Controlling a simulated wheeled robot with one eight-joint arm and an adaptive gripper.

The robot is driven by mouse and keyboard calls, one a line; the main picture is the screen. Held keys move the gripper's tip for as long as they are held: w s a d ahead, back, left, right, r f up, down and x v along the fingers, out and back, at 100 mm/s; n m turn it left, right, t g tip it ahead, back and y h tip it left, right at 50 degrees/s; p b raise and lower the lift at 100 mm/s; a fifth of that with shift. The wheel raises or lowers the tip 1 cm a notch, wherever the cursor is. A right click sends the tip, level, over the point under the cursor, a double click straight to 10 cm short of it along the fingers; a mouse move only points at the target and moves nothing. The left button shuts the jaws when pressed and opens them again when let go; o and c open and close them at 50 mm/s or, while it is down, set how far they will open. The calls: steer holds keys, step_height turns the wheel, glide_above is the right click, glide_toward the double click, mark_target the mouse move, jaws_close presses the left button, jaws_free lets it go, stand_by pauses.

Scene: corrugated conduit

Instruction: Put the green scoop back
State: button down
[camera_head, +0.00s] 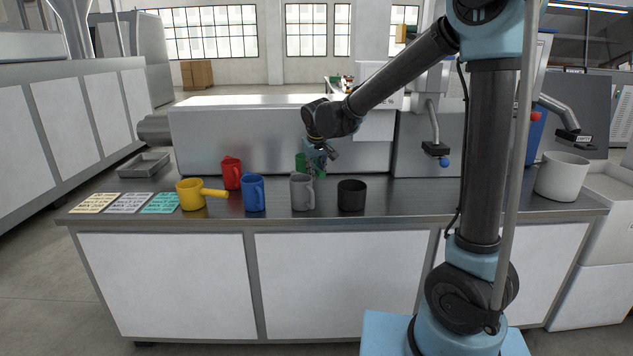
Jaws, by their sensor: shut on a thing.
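The green scoop (301,162) is in the middle of the counter view, behind the grey scoop and partly hidden by my gripper. My gripper (317,166) points down and is shut on the green scoop, at its right side. I cannot tell whether the scoop touches the counter. The grey scoop (302,192) stands upright in front, just below my gripper.
The blue scoop (253,193), red scoop (231,173) and yellow scoop (190,195), its handle pointing right, stand to the left. A black cup (351,196) stands to the right. Printed cards (129,203) and a metal tray (144,165) lie far left; a white pot (562,177) stands far right.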

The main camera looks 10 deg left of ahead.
steer(key=shift+f, duration=1.85)
steer(key=c, duration=1.7)
jaws_free()
steer(key=shift+r, duration=0.1)
